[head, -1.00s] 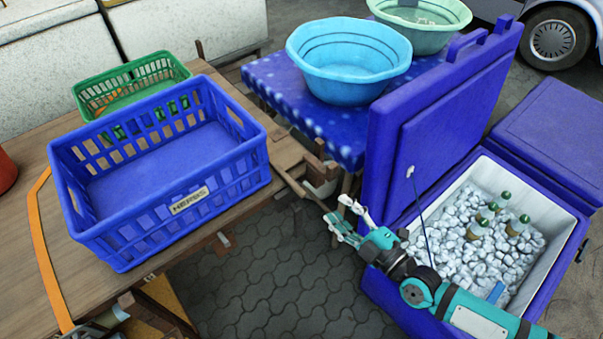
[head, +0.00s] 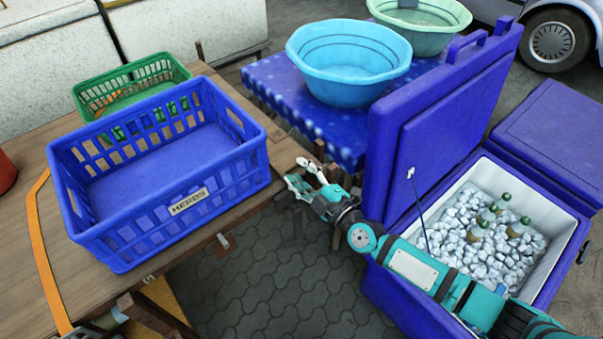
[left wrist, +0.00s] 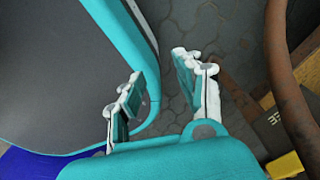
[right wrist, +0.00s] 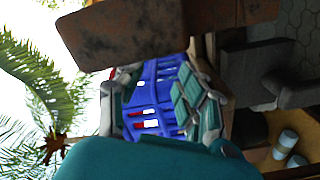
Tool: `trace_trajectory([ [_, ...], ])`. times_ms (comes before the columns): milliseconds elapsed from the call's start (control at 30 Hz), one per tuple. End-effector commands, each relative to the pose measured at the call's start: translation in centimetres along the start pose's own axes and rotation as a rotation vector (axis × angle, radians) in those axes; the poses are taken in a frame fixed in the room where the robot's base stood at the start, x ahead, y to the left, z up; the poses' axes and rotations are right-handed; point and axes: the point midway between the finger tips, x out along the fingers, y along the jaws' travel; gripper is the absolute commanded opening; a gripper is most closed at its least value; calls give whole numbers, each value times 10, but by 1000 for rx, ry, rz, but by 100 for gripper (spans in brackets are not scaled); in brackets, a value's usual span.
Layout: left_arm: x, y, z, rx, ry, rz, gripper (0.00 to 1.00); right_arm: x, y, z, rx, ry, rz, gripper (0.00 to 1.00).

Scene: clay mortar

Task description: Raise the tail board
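A brown wooden board (head: 285,158) shows at the right end of the wooden bed, beyond the blue crate. I cannot tell for certain whether it is the tail board. My right gripper (head: 306,178) is open and empty, close to this board's right end; contact cannot be made out. In the right wrist view the open right gripper (right wrist: 160,95) has a rusty brown board (right wrist: 140,30) above its fingers. My left gripper (left wrist: 155,85) is open, with paving between its fingers and nothing held. Rusty metal and wood parts lie right of it.
A blue crate (head: 185,208) and a green basket (head: 165,70) stand on the wooden bed (head: 25,250). A blue-covered table (head: 262,85) holds basins. An open blue cooler (head: 578,225) with ice and bottles stands right, under my right arm. Paving between is clear.

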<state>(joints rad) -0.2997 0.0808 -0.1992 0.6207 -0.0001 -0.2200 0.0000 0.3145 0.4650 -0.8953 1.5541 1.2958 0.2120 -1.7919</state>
Motion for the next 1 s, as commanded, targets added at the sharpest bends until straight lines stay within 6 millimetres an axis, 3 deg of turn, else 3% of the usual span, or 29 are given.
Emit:
trace_trajectory([
  [100, 0, 0, 0, 0, 0, 0, 35, -1, -2, 1, 0, -2, -4, 38],
  [400, 0, 1, 0, 1, 0, 1, 35, -1, -2, 1, 0, -2, -3, 0],
  [867, 0, 1, 0, 1, 0, 2, 35, -1, -1, 0, 0, -1, -1, 0],
  [1000, 0, 1, 0, 1, 0, 2, 35, -1, -1, 0, 0, -1, -1, 18],
])
